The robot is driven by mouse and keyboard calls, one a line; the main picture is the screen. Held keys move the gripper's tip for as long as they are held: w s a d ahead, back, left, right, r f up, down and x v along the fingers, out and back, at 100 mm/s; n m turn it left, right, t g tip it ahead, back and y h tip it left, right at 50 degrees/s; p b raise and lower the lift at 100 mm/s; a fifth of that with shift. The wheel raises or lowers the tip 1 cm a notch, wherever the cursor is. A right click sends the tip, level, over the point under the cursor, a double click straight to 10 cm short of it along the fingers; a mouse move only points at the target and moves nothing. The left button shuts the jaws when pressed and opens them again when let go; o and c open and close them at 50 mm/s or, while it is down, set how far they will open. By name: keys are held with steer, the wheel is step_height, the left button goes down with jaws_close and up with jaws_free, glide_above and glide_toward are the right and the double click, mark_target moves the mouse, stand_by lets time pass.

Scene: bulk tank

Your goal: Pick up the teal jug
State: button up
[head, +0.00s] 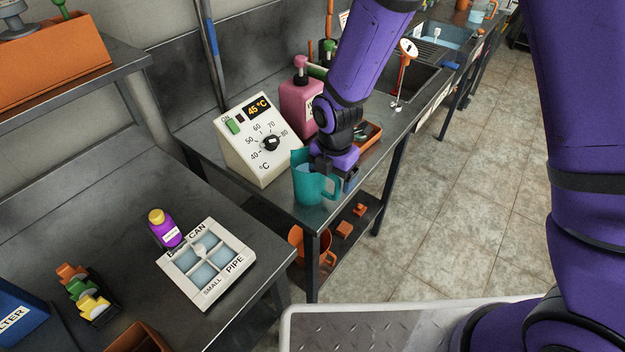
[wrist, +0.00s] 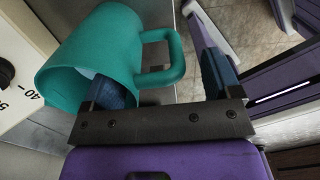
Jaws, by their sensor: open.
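The teal jug (head: 309,186) stands upright near the front edge of the metal bench, right by the temperature control box. My gripper (head: 337,177) is directly at the jug from above, partly covering its top and handle side. In the wrist view the jug (wrist: 92,45) fills the upper left, with its handle (wrist: 176,58) pointing right. My gripper's two fingers (wrist: 165,88) are apart, with the handle between them. I cannot tell whether either finger touches.
The white control box (head: 258,140) with a dial and "45 °C" display stands left of the jug. A pink pump bottle (head: 296,104) and an orange tray (head: 369,136) are behind. An orange jug (head: 297,240) sits on the shelf below. Open floor (head: 450,220) lies to the right.

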steer(key=shift+f, duration=0.45)
steer(key=c, duration=1.3)
steer(key=shift+o, duration=0.2)
steer(key=shift+r, duration=0.15)
